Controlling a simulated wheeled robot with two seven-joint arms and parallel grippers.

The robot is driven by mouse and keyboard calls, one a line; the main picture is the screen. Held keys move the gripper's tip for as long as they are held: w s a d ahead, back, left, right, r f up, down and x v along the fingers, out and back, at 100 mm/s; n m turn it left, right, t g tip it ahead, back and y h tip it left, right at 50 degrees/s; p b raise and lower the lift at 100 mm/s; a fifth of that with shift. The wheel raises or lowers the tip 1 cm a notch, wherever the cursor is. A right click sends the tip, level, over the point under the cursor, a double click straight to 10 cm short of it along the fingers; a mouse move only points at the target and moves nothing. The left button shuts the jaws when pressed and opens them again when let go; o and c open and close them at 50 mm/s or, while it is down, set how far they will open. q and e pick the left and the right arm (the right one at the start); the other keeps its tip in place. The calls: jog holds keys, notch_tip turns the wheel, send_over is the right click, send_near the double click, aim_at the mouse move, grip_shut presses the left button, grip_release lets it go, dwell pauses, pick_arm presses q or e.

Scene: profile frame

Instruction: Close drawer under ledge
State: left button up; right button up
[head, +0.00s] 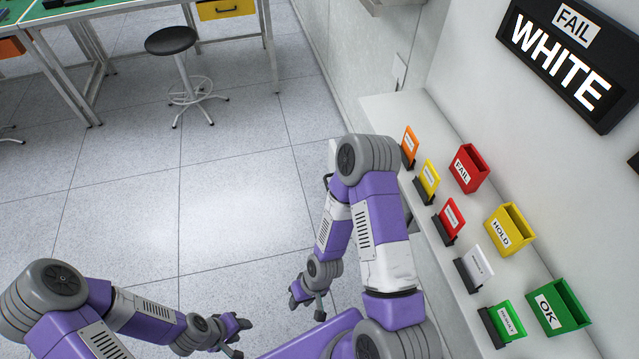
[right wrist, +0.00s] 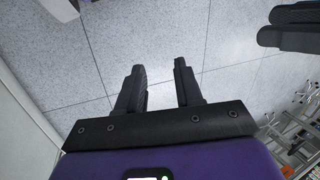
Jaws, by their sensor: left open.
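The white ledge (head: 385,108) runs along the wall at the right of the head view. Under its left edge, a small pale piece (head: 332,152) with a dark handle-like part (head: 327,181) shows beside my right arm. It may be the drawer front; the arm hides most of it, so I cannot tell how far it stands out. My right gripper (head: 306,305) hangs low over the floor, apart from it. In the right wrist view its fingers (right wrist: 161,75) are spread with nothing between them. My left gripper (head: 240,336) is open and empty at the bottom of the head view.
On the ledge stand several coloured cards and the red FAIL (head: 468,168), yellow HOLD (head: 510,232) and green OK (head: 559,307) bins. A sign (head: 570,60) reads FAIL WHITE. A stool (head: 172,42) and green-topped tables stand at the upper left. The floor between is clear.

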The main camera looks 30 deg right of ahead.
jog(key=s+d+f+n+g+h+b, duration=0.15)
jog(key=s+n+g, duration=0.3)
jog(key=n, duration=0.85)
jog(key=w+d+r+n+t+h, duration=0.15)
jog(key=w+d+n+h, duration=0.45)
jog(key=d+n+h, duration=0.65)
jog(key=w+a+r+n+t+h+b, duration=0.1)
jog(key=w+r+n+t+h, duration=0.2)
jog(key=w+r+n+t, duration=0.55)
jog(key=w+a+r+n+t+h+b, duration=0.1)
jog(key=w+r+n+t+h+b, duration=0.3)
jog(key=w+n, duration=0.6)
jog(key=shift+n+t, duration=0.5)
jog(key=shift+t, duration=0.05)
jog(key=d, duration=0.3)
jog(key=w+d, duration=0.1)
jog(key=d, duration=0.2)
jog(key=w+d, duration=0.1)
jog(key=d, duration=0.2)
jog(key=shift+w, duration=0.15)
pick_arm(q)
notch_tip(320, 180, down, 6)
jog(key=shift+s, duration=0.45)
pick_arm(e)
jog(key=shift+r, duration=0.1)
jog(key=shift+c, duration=0.2)
